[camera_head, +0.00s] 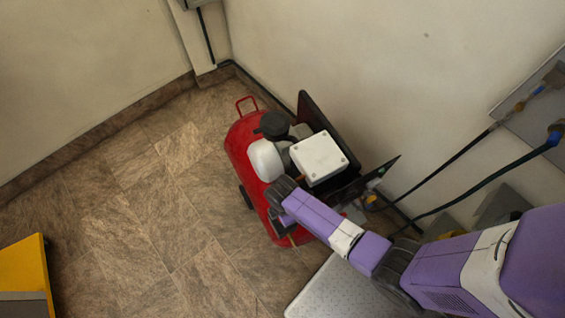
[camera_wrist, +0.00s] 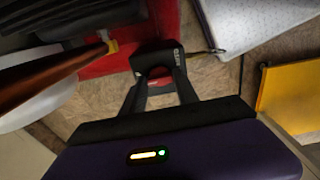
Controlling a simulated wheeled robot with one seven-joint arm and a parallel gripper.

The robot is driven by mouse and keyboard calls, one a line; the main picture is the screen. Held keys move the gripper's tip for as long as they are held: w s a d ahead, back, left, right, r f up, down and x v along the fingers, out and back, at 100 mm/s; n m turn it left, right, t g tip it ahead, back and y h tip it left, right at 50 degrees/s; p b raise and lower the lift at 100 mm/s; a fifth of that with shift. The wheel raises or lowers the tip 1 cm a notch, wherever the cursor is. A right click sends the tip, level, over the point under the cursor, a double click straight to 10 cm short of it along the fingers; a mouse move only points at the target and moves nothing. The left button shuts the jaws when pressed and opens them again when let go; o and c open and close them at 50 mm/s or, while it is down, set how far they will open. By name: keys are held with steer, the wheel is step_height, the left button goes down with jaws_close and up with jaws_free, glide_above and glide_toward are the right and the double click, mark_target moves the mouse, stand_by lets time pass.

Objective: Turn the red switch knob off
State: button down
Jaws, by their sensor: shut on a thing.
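The red switch knob (camera_wrist: 157,72) shows in the wrist view on a black switch box (camera_wrist: 158,54) against the red machine. My gripper (camera_wrist: 158,82) reaches up to the box, with one finger on each side of the knob. It is shut on the knob, which is partly hidden between the fingers. The knob's exact turn angle cannot be told. In the head view, the red compressor tank (camera_head: 240,147) stands on the floor. My arm comes in from the lower right to the tank's near side, and the knob is hidden there.
A white box (camera_head: 319,157) and a white round part (camera_head: 266,160) sit on top of the compressor. A light textured plate (camera_head: 332,288) lies near its lower end. Dark hoses (camera_head: 470,187) run along the right wall. A yellow object (camera_head: 24,275) stands at left.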

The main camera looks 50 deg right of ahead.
steer(key=c, duration=0.9)
jaws_free()
steer(key=shift+r, duration=0.1)
steer(key=shift+r, duration=3.8)
